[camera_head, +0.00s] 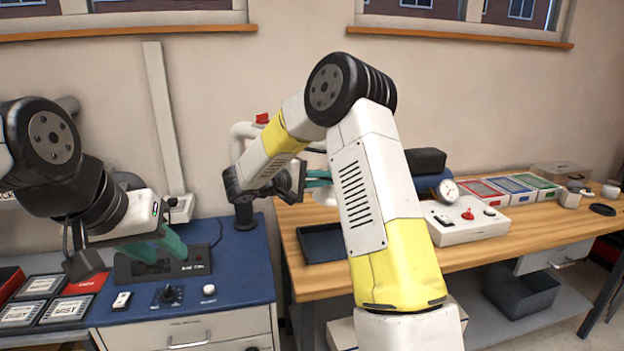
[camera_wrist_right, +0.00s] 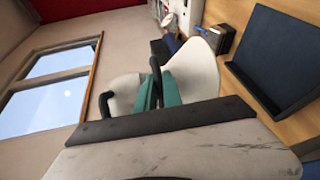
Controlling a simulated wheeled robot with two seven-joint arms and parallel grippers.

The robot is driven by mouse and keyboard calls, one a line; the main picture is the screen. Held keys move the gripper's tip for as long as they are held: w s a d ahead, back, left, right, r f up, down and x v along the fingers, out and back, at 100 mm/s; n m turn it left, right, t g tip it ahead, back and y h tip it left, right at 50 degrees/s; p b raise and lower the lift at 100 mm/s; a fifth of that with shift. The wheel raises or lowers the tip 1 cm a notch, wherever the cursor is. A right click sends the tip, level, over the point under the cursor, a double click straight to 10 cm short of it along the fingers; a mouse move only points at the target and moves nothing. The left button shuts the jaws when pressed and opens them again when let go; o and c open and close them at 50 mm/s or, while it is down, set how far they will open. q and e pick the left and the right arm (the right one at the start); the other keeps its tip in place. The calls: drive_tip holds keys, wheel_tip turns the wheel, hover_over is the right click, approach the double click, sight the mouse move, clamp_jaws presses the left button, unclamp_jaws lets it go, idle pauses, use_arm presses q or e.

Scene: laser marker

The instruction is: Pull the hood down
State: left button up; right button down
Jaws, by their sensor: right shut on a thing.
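The white hood (camera_wrist_right: 195,70) shows in the right wrist view, flaring to the right of the teal fingers, with a white rounded pipe part to their left. In the head view only a small white piece of the hood (camera_head: 326,195) shows behind my right arm. My right gripper (camera_wrist_right: 158,92) is shut on the hood at its narrower part; its teal fingertips also show in the head view (camera_head: 318,178). The hood's white bent pipe (camera_head: 243,140) rises from a dark base on the blue bench. My left gripper (camera_head: 160,247) is open and empty, over a black control box.
The black box (camera_head: 135,268), a dark knob and a white knob (camera_head: 208,290) sit on the blue bench (camera_head: 245,260). My right arm hides the middle.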

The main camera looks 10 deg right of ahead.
sight(327, 196)
wheel_tip(327, 196, down, 6)
drive_tip(key=shift+r, duration=0.1)
drive_tip(key=c, duration=1.8)
unclamp_jaws()
drive_tip(key=shift+o, duration=0.2)
drive_tip(key=shift+a, duration=0.1)
drive_tip(key=v, duration=0.7)
drive_tip(key=shift+a, duration=0.25)
drive_tip(key=shift+s+r, duration=0.2)
